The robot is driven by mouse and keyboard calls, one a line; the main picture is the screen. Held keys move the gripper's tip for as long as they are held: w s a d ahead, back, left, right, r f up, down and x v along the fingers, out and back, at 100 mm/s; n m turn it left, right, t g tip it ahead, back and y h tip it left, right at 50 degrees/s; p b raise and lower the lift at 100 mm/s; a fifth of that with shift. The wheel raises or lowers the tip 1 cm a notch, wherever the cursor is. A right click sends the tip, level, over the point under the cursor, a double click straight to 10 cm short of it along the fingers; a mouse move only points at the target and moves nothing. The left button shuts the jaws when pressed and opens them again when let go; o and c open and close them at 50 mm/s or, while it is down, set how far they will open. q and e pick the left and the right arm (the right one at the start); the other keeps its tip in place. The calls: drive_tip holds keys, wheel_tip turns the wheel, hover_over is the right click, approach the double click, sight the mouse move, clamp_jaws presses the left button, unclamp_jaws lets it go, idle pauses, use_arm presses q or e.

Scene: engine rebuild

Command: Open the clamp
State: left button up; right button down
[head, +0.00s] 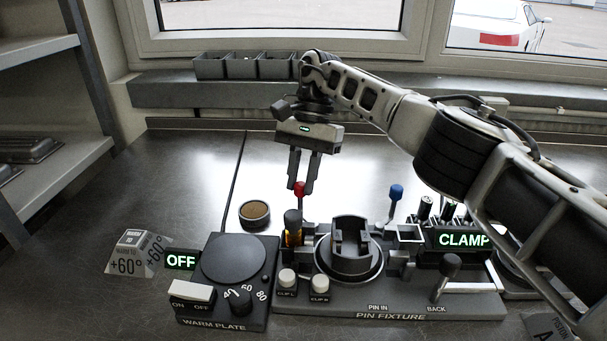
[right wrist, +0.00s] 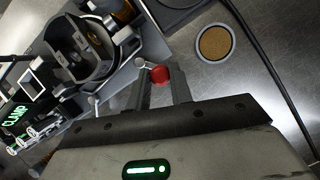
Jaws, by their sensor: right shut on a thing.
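The pin fixture (head: 400,303) stands on the bench, with a round dark holder (head: 349,250) in its middle. A lever with a red knob (head: 299,188) rises at its back left, and one with a blue knob (head: 396,191) at its back right. A lit sign (head: 463,240) on the right reads CLAMP. My right gripper (head: 301,186) points down and is shut on the red knob. In the right wrist view the red knob (right wrist: 160,75) sits between the fingers (right wrist: 162,88). My left gripper is out of view.
The warm plate (head: 232,258), its sign reading OFF, stands left of the fixture. A small round brown-filled dish (head: 255,213) sits behind it. Grey bins (head: 243,66) line the back ledge. My right arm crosses above the fixture's right side. The bench at left is mostly clear.

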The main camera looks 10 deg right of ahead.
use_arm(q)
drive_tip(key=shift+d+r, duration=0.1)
use_arm(e)
drive_tip(key=c, duration=1.2)
unclamp_jaws()
drive_tip(key=shift+c, duration=0.2)
